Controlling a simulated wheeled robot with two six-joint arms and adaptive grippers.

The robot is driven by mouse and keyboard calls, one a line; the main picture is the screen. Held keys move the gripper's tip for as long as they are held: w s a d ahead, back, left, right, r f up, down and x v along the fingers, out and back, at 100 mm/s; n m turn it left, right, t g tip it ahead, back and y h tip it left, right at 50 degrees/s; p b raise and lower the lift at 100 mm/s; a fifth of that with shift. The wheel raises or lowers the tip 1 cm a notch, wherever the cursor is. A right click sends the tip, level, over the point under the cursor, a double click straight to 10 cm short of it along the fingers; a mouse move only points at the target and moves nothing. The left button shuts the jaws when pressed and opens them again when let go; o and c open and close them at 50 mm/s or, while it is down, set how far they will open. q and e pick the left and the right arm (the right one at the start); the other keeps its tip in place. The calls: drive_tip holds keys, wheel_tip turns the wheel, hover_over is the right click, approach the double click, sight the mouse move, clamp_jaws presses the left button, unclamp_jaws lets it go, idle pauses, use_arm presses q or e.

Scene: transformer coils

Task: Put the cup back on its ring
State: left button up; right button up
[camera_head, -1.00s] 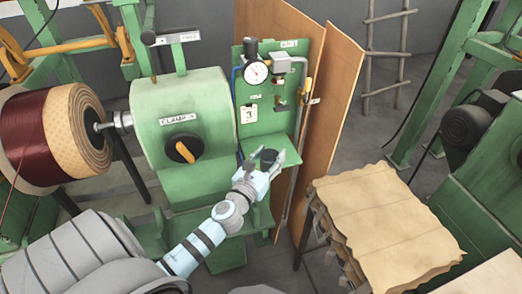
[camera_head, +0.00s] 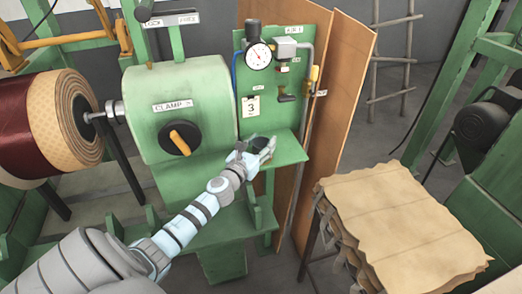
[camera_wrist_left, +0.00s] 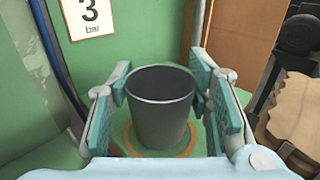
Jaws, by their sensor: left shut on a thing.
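The dark grey cup (camera_wrist_left: 160,110) is upright between the fingers of my left gripper (camera_wrist_left: 162,98) in the left wrist view. The gripper is shut on it from both sides. An orange ring (camera_wrist_left: 188,148) is marked on the green shelf (camera_wrist_left: 80,166). The cup's base appears within the ring's outline; I cannot tell whether it touches the shelf. In the head view, my left gripper (camera_head: 260,148) is over the shelf (camera_head: 287,150), and the cup is mostly hidden by the gripper. My right gripper is out of view.
The green panel behind carries a gauge (camera_head: 258,56) and a card reading 3 (camera_head: 251,106). The green clamp housing (camera_head: 210,95) stands left of the shelf. Brown boards (camera_head: 345,90) rise at its right. A stack of tan sheets (camera_head: 400,220) lies farther right.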

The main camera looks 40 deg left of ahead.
use_arm(q)
drive_tip(key=o, duration=0.9)
drive_tip(key=shift+f, duration=0.1)
drive_tip(key=shift+o, duration=1)
drive_tip(key=shift+s, duration=0.1)
drive_tip(key=shift+r, duration=0.25)
drive_tip(key=s+d+b, duration=0.1)
drive_tip(key=s+d, duration=0.1)
drive_tip(key=s, duration=0.9)
drive_tip(key=shift+s, duration=0.4)
